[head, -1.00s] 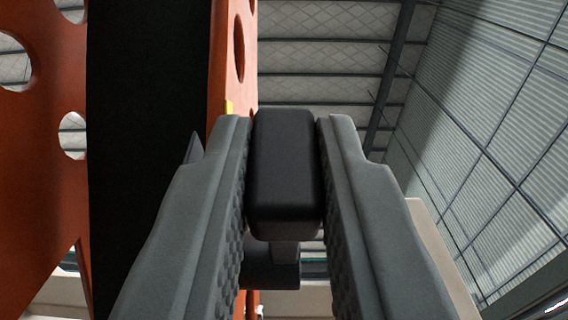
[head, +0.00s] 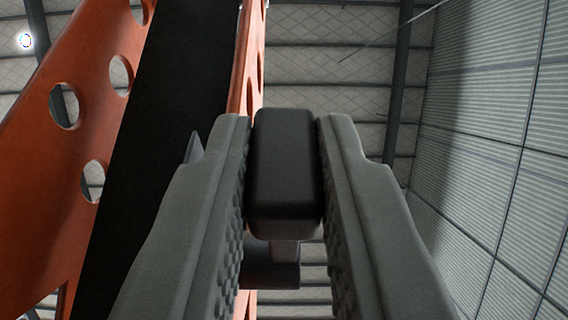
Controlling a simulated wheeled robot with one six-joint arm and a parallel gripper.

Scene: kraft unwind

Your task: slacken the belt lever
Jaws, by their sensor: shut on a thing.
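My gripper (head: 284,175) fills the lower middle of the head view. Its two grey, ridged fingers are shut on a black block-shaped grip, which I take to be the handle of the belt lever (head: 285,170). A narrower neck and a dark round part show below and behind the handle, between the fingers. The rest of the lever is hidden by the fingers.
An orange frame with round holes (head: 40,170) flanks the belt on the left, and another orange part (head: 248,70) stands on its right. A ribbed grey wall (head: 495,120) and a roof with beams lie far behind. The space right of my gripper looks clear.

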